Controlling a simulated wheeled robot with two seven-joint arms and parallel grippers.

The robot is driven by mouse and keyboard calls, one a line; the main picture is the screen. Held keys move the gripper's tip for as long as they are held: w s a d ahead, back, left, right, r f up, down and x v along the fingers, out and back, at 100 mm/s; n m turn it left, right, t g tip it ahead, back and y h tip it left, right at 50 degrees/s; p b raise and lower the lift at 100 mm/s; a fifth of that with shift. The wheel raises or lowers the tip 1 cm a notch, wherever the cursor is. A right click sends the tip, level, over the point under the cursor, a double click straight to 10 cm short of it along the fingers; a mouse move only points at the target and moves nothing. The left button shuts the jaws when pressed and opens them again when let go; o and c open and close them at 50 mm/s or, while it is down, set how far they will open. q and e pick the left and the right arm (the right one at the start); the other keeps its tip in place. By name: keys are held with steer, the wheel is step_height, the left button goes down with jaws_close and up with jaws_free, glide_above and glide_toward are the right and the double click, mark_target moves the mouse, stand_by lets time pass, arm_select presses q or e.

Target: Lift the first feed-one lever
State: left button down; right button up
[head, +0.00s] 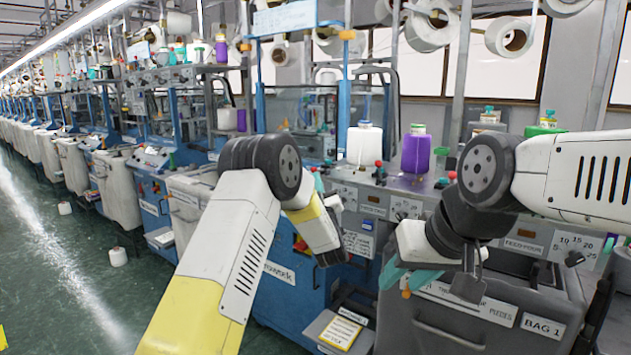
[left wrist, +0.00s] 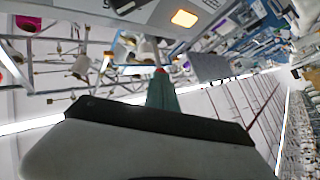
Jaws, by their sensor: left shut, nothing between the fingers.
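Small levers stand along the grey control panel (head: 345,192) of the knitting machine. A red-topped lever (head: 378,170) stands on the panel behind a small label I cannot read clearly. My left gripper (head: 318,181) is partly hidden behind my left forearm, its teal fingers pointing up near the panel's left end. In the left wrist view, the teal fingers (left wrist: 161,88) are shut and empty, with a small red spot just beyond their tips. I cannot tell whether they touch a lever. My right gripper (head: 408,279) has its teal fingers apart, in front of the bag bin.
The grey BAG 1 bin (head: 470,330) is at the lower right. More machines and bins run to the left beside the open green floor (head: 75,265).

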arm_select(q)
steer(key=shift+w+r, duration=0.1)
steer(key=shift+w, duration=0.15)
steer(key=shift+r, duration=0.1)
